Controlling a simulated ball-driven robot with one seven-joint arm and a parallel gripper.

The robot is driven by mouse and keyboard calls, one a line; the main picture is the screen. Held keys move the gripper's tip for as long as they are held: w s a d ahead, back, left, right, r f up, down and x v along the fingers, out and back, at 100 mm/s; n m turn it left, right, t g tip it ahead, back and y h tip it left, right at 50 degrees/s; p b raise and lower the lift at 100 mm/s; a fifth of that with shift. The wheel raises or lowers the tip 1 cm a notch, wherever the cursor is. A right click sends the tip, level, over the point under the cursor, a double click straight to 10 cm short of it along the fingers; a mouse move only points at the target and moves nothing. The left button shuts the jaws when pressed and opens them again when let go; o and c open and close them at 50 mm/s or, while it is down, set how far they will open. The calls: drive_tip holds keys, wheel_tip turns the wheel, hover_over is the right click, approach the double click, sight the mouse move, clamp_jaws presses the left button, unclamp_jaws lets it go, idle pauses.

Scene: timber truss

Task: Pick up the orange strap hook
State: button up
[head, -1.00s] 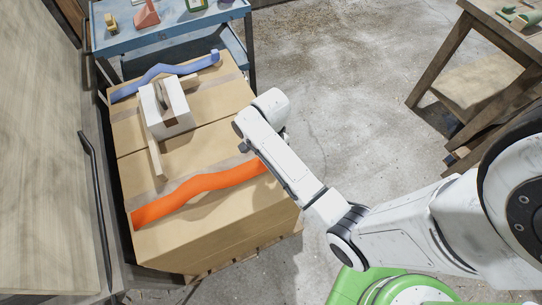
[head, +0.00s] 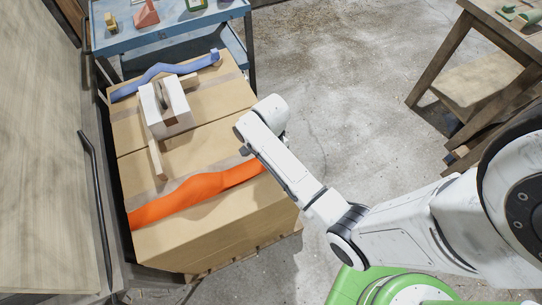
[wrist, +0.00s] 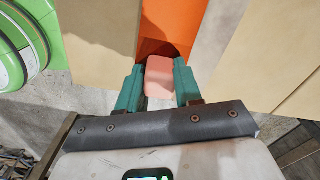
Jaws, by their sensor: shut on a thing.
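The orange strap (head: 200,190) lies wavy across the top of the near cardboard box, and its right end passes behind my arm in the head view. In the wrist view the strap (wrist: 168,28) runs down to my gripper (wrist: 159,82). The teal fingers are shut on a pinkish-orange block-like end piece (wrist: 159,78), which looks like the strap hook. The gripper is at the right edge of the box. In the head view my arm hides the fingers and the hook.
A blue strap (head: 165,70) and a white block with a wooden handle (head: 165,105) lie on the boxes (head: 215,215). A blue cart (head: 170,38) stands behind. A cabinet door with a dark handle (head: 95,190) is at left, a wooden workbench (head: 480,65) at right. Open floor lies between.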

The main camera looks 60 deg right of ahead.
drive_tip(key=shift+c, duration=0.7)
drive_tip(key=shift+r, duration=0.15)
